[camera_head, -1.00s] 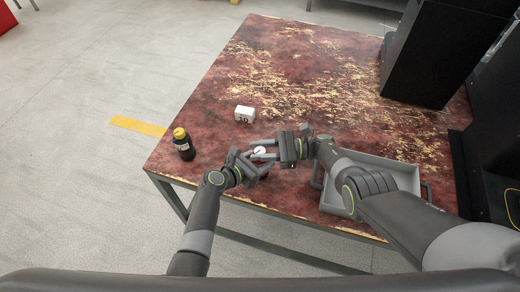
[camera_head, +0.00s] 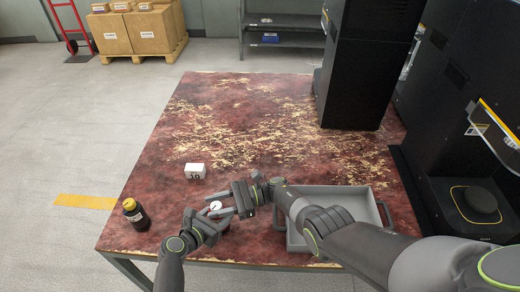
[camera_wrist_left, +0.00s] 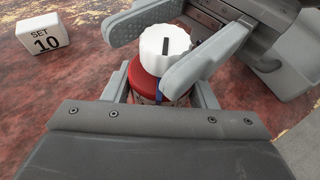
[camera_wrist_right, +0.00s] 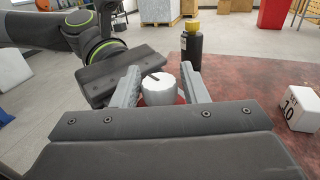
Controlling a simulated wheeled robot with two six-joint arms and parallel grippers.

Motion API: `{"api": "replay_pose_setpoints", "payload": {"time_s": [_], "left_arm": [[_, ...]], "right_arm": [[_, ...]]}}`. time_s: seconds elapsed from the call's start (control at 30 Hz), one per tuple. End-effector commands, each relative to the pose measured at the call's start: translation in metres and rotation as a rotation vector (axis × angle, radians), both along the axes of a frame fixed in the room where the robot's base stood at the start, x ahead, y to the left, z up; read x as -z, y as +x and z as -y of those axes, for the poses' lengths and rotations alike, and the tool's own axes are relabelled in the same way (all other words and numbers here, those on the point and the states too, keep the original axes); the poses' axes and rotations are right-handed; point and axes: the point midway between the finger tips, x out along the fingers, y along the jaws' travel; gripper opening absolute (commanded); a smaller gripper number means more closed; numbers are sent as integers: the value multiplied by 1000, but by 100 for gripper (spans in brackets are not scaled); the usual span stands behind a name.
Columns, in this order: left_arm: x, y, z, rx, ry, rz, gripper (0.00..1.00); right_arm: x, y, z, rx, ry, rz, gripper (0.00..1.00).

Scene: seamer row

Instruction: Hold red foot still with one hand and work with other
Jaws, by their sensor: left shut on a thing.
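A red foot (camera_wrist_left: 142,79) with a white ribbed knob (camera_wrist_left: 165,50) on top stands at the table's near side. The knob has a dark pointer mark. My left gripper (camera_wrist_left: 160,96) is shut on the red foot, low down. My right gripper (camera_wrist_right: 158,88) has its two fingers on either side of the white knob, open, with small gaps. In the head view the knob (camera_head: 215,205) shows between the two grippers, and the foot is mostly hidden. A white block (camera_head: 195,171) reading SET 10 stands behind them; it also shows in the left wrist view (camera_wrist_left: 42,35).
A dark bottle with a yellow cap (camera_head: 136,215) stands at the table's left near corner. A grey tray (camera_head: 377,213) lies to the right, partly under my right arm. Black machines (camera_head: 362,65) line the right side. The stained table's (camera_head: 225,115) far left is clear.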

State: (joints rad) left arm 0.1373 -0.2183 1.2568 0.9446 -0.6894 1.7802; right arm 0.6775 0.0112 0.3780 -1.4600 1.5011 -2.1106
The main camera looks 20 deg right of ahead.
Motion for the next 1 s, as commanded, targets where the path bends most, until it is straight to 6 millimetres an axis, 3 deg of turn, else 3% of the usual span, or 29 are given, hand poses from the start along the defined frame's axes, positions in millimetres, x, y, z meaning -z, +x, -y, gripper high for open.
{"api": "replay_pose_setpoints", "payload": {"time_s": [0.57, 1.0], "left_arm": [[0, 0, 1, 2, 0, -1, 26], [1, -1, 1, 1, 0, -2, 26]], "right_arm": [[0, -2, -2, 193, 4, 0, 40], [-1, -3, -2, 499, 7, -3, 40]]}}
